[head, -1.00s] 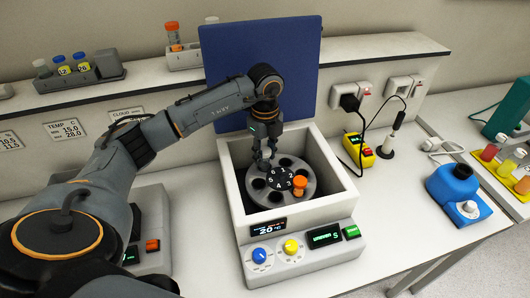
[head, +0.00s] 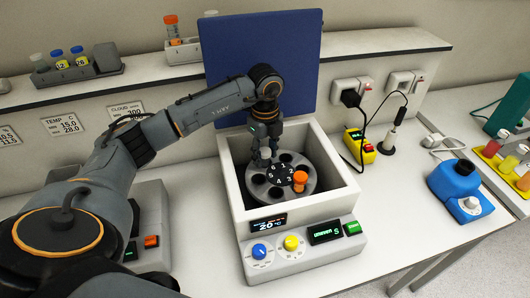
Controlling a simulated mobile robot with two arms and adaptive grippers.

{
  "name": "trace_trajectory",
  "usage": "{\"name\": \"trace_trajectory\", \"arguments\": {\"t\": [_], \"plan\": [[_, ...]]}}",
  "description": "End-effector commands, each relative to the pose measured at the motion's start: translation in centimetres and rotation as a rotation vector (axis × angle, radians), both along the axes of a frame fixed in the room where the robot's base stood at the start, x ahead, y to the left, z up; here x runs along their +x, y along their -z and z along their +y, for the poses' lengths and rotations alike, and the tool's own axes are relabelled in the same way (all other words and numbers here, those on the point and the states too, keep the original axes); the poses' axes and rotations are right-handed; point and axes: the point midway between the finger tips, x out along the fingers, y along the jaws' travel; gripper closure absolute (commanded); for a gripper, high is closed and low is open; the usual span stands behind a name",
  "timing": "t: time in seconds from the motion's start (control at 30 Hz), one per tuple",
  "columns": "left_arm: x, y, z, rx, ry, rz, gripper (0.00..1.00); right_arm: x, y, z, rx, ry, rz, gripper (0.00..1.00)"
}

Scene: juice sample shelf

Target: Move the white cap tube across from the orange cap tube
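The orange cap tube (head: 300,178) stands in the lower right hole of the round grey rotor (head: 279,196), near the number 3, inside an open centrifuge (head: 346,190). My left gripper (head: 265,146) points down over the rotor's upper left side, near the number 6, across from the orange cap. A small pale cap (head: 265,154), seemingly the white cap tube's, shows right at the fingertips. Its tube is hidden, and I cannot tell whether the fingers grip the cap or are apart from it. Other rotor holes look dark and empty. My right gripper is not in view.
The raised blue lid (head: 260,60) stands behind the rotor. Pale centrifuge walls surround it, with a knob panel (head: 300,245) in front. A tube rack (head: 184,52) stands on the shelf. A blue bottle device (head: 459,185) is at right.

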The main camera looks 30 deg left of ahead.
Motion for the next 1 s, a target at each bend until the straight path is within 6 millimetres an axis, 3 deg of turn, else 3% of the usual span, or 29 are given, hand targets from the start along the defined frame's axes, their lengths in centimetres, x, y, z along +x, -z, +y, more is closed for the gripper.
{"name": "trace_trajectory", "arguments": {"t": [0.33,0.47,0.8,1.0], "plan": [[0.0,-0.1,0.0,0.0,0.0,0.0,0.42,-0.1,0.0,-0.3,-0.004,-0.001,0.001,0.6],[0.1,-1.0,0.0,-0.001,0.0,-0.004,0.42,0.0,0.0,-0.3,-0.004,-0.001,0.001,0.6],[0.2,-7.8,0.0,0.0,0.0,-0.006,0.42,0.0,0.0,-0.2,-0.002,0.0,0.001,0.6],[0.1,-10.9,0.0,0.0,-0.001,-0.004,0.42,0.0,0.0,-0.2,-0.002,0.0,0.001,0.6]]}}
